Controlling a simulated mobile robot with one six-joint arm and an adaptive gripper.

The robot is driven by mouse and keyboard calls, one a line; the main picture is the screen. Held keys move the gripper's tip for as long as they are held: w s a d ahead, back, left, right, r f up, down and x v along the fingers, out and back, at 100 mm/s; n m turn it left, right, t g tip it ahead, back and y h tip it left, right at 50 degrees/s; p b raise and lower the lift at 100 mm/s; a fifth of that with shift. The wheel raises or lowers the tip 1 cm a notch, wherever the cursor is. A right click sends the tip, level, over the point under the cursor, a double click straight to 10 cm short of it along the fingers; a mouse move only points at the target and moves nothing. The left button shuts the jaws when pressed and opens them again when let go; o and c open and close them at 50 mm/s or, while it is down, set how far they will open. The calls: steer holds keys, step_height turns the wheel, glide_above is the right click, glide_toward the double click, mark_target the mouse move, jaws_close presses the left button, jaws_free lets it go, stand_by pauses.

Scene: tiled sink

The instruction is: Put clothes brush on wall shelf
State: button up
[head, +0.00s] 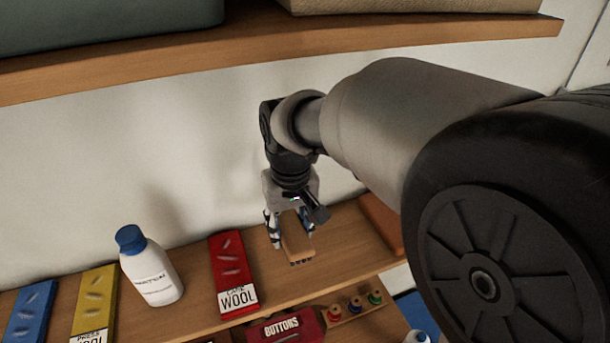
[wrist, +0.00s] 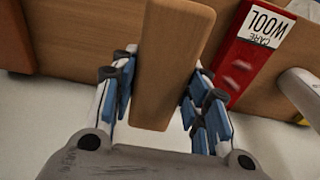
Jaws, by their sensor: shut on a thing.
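The clothes brush (head: 297,246) is a wooden block with dark bristles at its lower end in the head view. My gripper (head: 290,232) is shut on it, with one finger on each side. In the wrist view the brush's wooden back (wrist: 165,65) fills the middle between my gripper's blue-padded fingers (wrist: 160,100). The brush is at the wall shelf (head: 275,283), right of the red wool box. I cannot tell whether it touches the shelf board.
A red wool box (head: 232,272), a white bottle with a blue cap (head: 150,268), a yellow box (head: 95,303) and a blue box (head: 30,312) stand left on the shelf. A brown item (head: 381,224) lies at its right. An upper shelf (head: 260,50) runs above. A lower level holds a buttons box (head: 284,328) and spools (head: 355,305).

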steer(key=f, duration=0.3)
steer(key=shift+s+f, duration=0.3)
steer(key=shift+f, duration=0.1)
steer(key=shift+w+f, duration=0.1)
steer(key=shift+f, duration=1.8)
steer(key=shift+f, duration=0.1)
steer(key=o, duration=1.1)
